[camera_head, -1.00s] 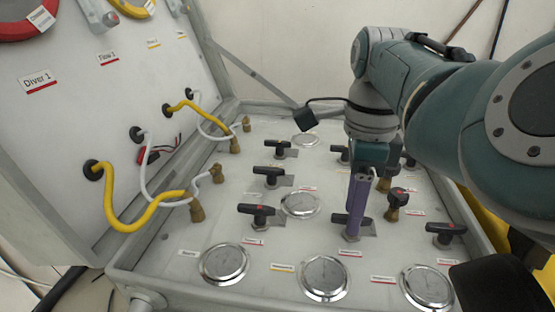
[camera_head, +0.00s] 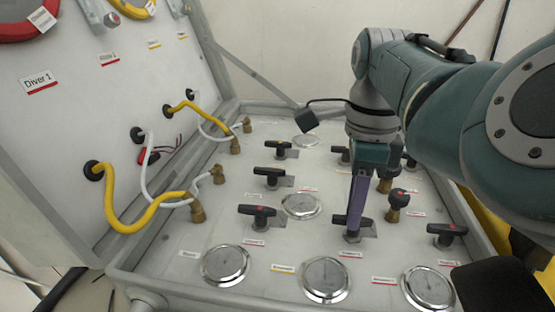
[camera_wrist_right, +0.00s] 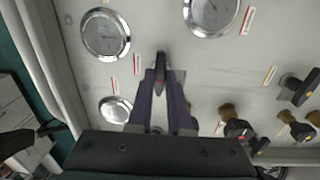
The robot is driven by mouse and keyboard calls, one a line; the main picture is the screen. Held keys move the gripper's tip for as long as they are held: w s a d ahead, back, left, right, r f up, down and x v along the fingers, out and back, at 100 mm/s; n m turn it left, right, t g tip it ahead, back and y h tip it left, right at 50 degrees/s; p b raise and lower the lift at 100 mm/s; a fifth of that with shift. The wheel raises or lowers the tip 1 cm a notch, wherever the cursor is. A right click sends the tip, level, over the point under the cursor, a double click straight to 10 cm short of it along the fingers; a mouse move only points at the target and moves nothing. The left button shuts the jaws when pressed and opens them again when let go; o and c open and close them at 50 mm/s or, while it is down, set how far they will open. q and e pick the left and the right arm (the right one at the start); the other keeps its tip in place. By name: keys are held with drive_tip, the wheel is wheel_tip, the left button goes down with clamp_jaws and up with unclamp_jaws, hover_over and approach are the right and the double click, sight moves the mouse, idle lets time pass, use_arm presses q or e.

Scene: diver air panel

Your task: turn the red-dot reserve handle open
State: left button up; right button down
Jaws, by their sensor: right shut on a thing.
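My right gripper (camera_head: 353,232) points down at the panel, its purple fingers shut on a black lever handle (camera_head: 340,221) in the front middle row. In the right wrist view, the handle (camera_wrist_right: 162,62) stands between the fingertips of the gripper (camera_wrist_right: 160,82). The fingers cover much of the handle, and I cannot make out a dot on it. A label with a red stripe (camera_head: 350,255) lies just in front of it. Similar black handles with red marks sit at left (camera_head: 257,211) and right (camera_head: 446,230). My left gripper is not in view.
Round gauges (camera_head: 325,279) line the front of the panel. A red-marked knob on a brass fitting (camera_head: 397,199) stands close to the right of the gripper. Yellow (camera_head: 125,226) and white hoses run at left from the upright lid (camera_head: 60,130).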

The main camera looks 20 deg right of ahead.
drive_tip(key=shift+r, duration=0.1)
drive_tip(key=shift+n+p, duration=0.55)
drive_tip(key=shift+n, duration=0.05)
drive_tip(key=shift+s+r+n+p, duration=0.1)
drive_tip(key=shift+n+p, duration=0.75)
drive_tip(key=shift+n, duration=0.25)
drive_tip(key=n+p, duration=0.2)
drive_tip(key=n, duration=0.2)
drive_tip(key=shift+s+a+n, duration=0.1)
drive_tip(key=shift+n, duration=0.2)
drive_tip(key=n+p, duration=0.2)
drive_tip(key=n, duration=0.2)
drive_tip(key=shift+s+n+h, duration=0.1)
drive_tip(key=shift+n+h, duration=0.2)
drive_tip(key=shift+n+p, duration=0.65)
drive_tip(key=shift+n, duration=1.65)
drive_tip(key=shift+s, duration=0.1)
drive_tip(key=c, duration=0.8)
unclamp_jaws()
drive_tip(key=shift+f, duration=0.2)
drive_tip(key=shift+c, duration=0.2)
